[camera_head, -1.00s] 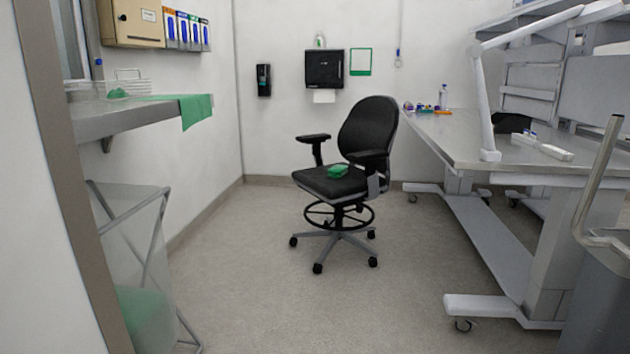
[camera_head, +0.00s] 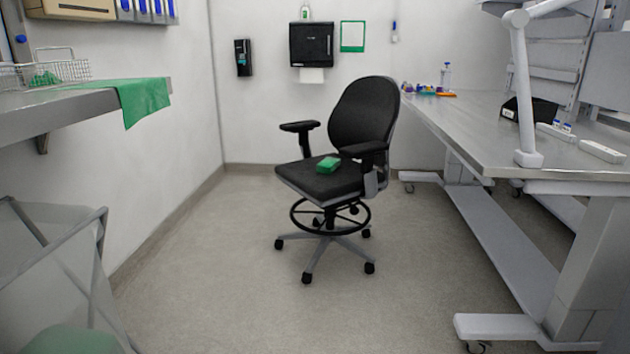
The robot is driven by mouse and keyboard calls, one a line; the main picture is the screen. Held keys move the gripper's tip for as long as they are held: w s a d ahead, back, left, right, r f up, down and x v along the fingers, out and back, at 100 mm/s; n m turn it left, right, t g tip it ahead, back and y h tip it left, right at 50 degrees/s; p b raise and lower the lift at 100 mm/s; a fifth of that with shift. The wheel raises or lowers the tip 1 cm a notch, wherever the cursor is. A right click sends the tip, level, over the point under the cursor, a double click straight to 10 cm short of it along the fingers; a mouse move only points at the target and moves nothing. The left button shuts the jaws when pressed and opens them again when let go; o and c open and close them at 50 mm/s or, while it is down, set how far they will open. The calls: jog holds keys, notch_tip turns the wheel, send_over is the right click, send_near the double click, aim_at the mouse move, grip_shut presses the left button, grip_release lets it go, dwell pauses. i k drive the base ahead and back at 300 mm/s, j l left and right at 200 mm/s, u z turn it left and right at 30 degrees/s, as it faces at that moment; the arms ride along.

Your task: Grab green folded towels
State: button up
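A small green folded towel bundle (camera_head: 328,164) lies on the black seat of the office chair (camera_head: 322,184). A green towel (camera_head: 145,98) is spread on the steel shelf at the left and hangs over its front edge. Green cloth (camera_head: 44,79) shows in a wire basket (camera_head: 72,68) on the same shelf. More green material (camera_head: 70,341) shows dimly inside the translucent hamper at the lower left. My gripper is not in view.
The hamper (camera_head: 50,265) with a metal frame stands at the left, below the shelf (camera_head: 60,113). A steel workbench (camera_head: 480,130) on casters fills the right side. The floor (camera_head: 220,260) between them and around the chair is clear.

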aim_at(328, 165)
jog(key=i+j, duration=0.1)
jog(key=i, duration=2.95)
jog(key=i+z, duration=0.2)
jog(key=i, duration=0.25)
